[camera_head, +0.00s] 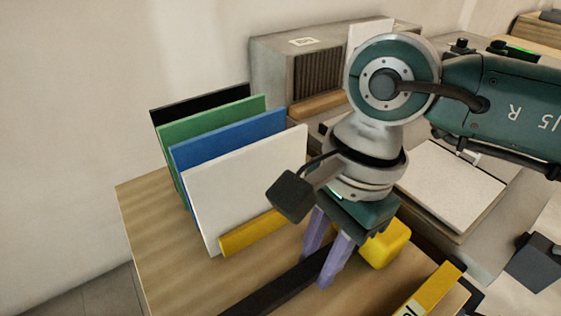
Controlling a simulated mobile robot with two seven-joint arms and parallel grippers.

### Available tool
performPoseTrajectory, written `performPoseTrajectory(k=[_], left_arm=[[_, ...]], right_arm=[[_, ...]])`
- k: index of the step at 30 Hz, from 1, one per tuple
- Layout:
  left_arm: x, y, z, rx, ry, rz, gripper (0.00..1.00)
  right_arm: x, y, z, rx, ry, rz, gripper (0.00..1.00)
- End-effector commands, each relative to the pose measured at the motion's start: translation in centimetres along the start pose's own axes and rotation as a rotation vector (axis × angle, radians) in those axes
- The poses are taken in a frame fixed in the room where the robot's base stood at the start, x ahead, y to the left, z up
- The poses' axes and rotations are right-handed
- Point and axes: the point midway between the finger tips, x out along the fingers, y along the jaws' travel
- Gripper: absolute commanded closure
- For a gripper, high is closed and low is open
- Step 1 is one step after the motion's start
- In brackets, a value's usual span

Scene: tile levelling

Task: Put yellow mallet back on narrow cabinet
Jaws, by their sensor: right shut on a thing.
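The yellow mallet has a rounded yellow head (386,244) and what appears to be its long black handle (268,290), running to the lower left. My right gripper (317,268) points down with its purple fingers shut on the handle, close to the head. Gripper and arm hide part of the mallet. The mallet is over a wooden top (165,240), which may be the narrow cabinet's; I cannot tell whether it touches this top. My left gripper is not in view.
Black, green (215,122), blue (230,138) and white (245,185) panels stand upright at the back left of the top. A yellow bar (252,232) lies before the white one. A labelled yellow object (435,290) is at front right. A pale slab (450,185) lies right.

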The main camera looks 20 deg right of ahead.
Motion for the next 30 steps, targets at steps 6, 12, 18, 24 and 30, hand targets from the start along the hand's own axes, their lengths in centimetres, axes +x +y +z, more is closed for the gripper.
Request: performPoseTrajectory(k=[6, 12, 18, 24, 30], left_arm=[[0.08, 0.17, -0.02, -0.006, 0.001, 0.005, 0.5], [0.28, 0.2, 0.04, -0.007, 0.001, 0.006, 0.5], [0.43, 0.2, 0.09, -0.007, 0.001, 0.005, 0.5], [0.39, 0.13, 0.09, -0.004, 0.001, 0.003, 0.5], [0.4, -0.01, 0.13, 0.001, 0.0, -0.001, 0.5]], right_arm=[[0.05, -0.05, -0.02, 0.0, 0.0, -0.002, 1.0], [0.23, -0.05, -0.06, -0.001, 0.001, -0.002, 1.0], [0.37, -0.04, -0.09, -0.001, 0.001, -0.001, 1.0], [0.34, -0.04, -0.08, -0.001, 0.001, -0.001, 0.66], [0.36, -0.02, -0.08, 0.0, 0.0, -0.001, 0.44]])
